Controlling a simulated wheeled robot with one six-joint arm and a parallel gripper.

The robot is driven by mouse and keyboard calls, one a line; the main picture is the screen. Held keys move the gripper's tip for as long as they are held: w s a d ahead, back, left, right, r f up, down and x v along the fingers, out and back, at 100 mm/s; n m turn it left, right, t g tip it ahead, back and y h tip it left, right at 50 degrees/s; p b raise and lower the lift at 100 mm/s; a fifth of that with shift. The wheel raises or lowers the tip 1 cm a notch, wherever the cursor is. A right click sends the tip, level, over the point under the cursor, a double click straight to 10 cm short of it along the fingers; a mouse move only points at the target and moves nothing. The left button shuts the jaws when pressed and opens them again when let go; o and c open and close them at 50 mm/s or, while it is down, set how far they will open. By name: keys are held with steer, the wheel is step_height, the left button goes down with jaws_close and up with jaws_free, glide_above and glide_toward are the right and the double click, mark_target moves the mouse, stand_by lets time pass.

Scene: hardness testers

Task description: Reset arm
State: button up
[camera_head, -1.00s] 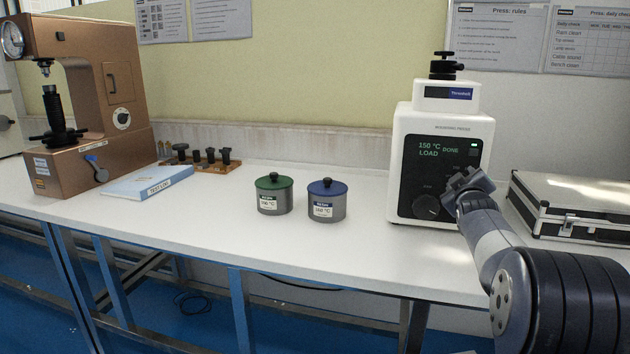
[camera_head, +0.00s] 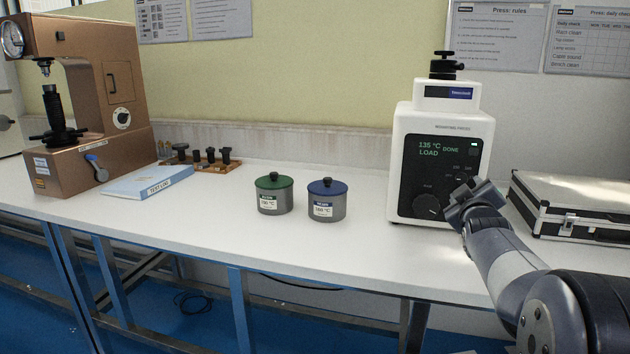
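My arm reaches in from the lower right. My gripper (camera_head: 464,192) is at the front of the white mounting press (camera_head: 444,125), close to its lower right knobs. I cannot tell whether it touches the press, and its fingers are too small and overlapped to show if they are open or shut. The press screen reads 135 °C, DONE and LOAD. A large dial (camera_head: 427,206) shows at the lower left of the panel.
A green-lidded pot (camera_head: 274,199) and a blue-lidded pot (camera_head: 327,206) stand mid-bench. A black-and-silver case (camera_head: 575,207) lies right of the press. A bronze hardness tester (camera_head: 85,100), a test log (camera_head: 148,182) and a wooden rack (camera_head: 215,167) are at left. The front middle of the bench is clear.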

mark_target(462, 177)
steer(key=x, duration=0.8)
steer(key=shift+p, duration=0.3)
steer(key=shift+s+r+m+p, duration=0.15)
steer(key=shift+r+m+p, duration=0.1)
steer(key=shift+m+p, duration=0.8)
steer(key=m+p, duration=0.3)
steer(key=shift+m, duration=0.25)
steer(key=m+p, duration=0.6)
steer(key=shift+d+m+p, duration=0.1)
steer(key=shift+m+p, duration=0.2)
steer(key=shift+p, duration=0.05)
steer(key=b+v, duration=0.1)
steer(key=v, duration=0.5)
steer(key=shift+s+f, duration=0.25)
steer(key=shift+s, duration=0.05)
steer(key=shift+s, duration=0.1)
